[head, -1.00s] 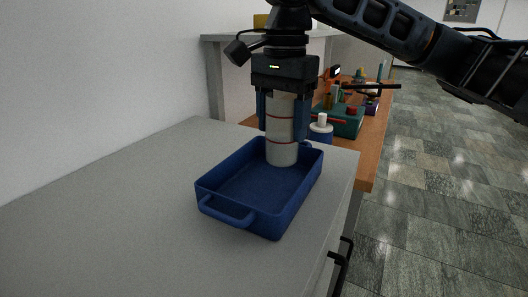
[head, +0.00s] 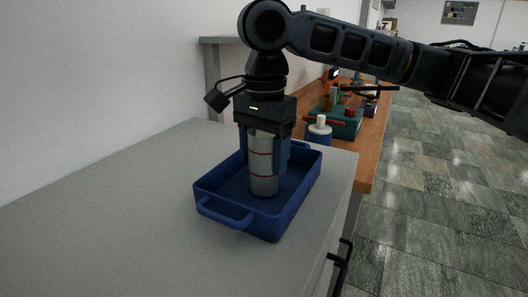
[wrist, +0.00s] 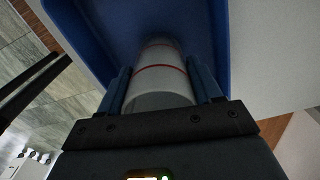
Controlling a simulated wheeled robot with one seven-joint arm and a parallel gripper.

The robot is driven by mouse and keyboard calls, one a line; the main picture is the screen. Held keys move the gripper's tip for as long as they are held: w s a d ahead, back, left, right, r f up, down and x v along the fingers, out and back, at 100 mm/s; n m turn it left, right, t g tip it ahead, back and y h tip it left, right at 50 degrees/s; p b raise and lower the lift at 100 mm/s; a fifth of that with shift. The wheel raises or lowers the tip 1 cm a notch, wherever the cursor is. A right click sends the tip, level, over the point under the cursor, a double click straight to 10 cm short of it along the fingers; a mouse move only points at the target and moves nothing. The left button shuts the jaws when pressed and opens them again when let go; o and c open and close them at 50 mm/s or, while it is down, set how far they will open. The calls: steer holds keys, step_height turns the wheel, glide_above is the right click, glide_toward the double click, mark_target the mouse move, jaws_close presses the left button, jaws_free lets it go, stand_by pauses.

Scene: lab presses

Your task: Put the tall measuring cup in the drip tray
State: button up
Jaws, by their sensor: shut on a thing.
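The tall measuring cup (head: 262,165) is a light grey cylinder with thin red rings. It stands upright within the walls of the blue drip tray (head: 225,214), over its middle. I cannot tell whether its base touches the tray floor. My gripper (head: 265,150) points down and is shut on the cup from both sides, near its upper half. In the wrist view the cup (wrist: 158,76) sits between the two fingers, with the blue tray (wrist: 205,25) beyond it. The far part of the tray is partly hidden by my gripper.
The tray rests on a grey counter (head: 110,215), clear to the left. Behind, an orange-brown bench (head: 366,165) holds a blue container with a white top (head: 320,128), a teal press (head: 346,124) and other items. A grey shelf (head: 222,41) stands at the wall.

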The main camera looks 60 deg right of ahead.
steer(key=o, duration=1.1)
steer(key=shift+c, duration=0.2)
step_height(320, 180, up, 12)
steer(key=shift+r+p, duration=0.15)
steer(key=shift+p, duration=0.4)
